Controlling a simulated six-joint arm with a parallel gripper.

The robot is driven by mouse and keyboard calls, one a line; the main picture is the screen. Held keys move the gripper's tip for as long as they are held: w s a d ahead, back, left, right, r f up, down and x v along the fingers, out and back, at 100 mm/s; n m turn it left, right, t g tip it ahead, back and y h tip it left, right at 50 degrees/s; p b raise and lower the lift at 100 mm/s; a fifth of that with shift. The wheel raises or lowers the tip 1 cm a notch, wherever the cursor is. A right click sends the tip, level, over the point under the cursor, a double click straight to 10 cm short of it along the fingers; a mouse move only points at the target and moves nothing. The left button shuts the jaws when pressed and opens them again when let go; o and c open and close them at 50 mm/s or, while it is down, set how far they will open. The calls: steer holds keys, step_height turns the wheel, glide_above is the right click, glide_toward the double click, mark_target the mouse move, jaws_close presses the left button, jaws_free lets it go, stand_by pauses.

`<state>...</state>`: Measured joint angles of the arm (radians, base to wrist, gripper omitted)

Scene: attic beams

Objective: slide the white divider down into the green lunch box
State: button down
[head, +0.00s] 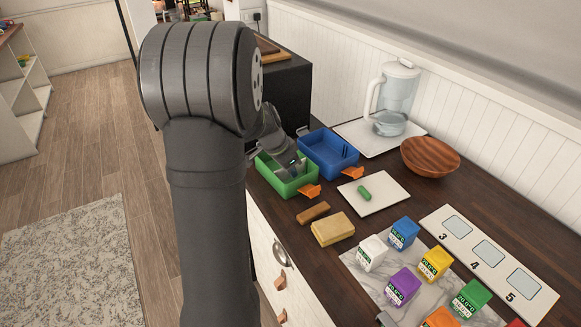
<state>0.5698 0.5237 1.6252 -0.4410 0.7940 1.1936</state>
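The green lunch box (290,191) sits open on the dark wooden counter, near its left edge. My gripper (293,166) is low over the box, and its tip looks to be at or inside the opening. It is small and partly covered by my own arm, so I cannot tell whether its fingers are open or shut. I cannot make out the white divider; it may be hidden by the gripper or the box walls. An orange clip (310,191) is at the green box's right front side.
A blue lunch box (318,167) stands close behind and right of the green one. A white board (385,201) with a green piece (364,193), a brown block (313,212) and a yellow sponge-like block (333,229) are nearby. A wooden bowl (430,157) and glass jug (395,95) stand farther right.

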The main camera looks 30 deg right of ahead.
steer(key=shift+f, duration=0.55)
steer(key=c, duration=1.6)
jaws_free()
steer(key=shift+o, duration=0.2)
steer(key=v, duration=1.7)
steer(key=shift+r, duration=0.3)
steer(key=x, duration=1.7)
steer(key=shift+f, duration=0.3)
steer(key=shift+r, duration=0.15)
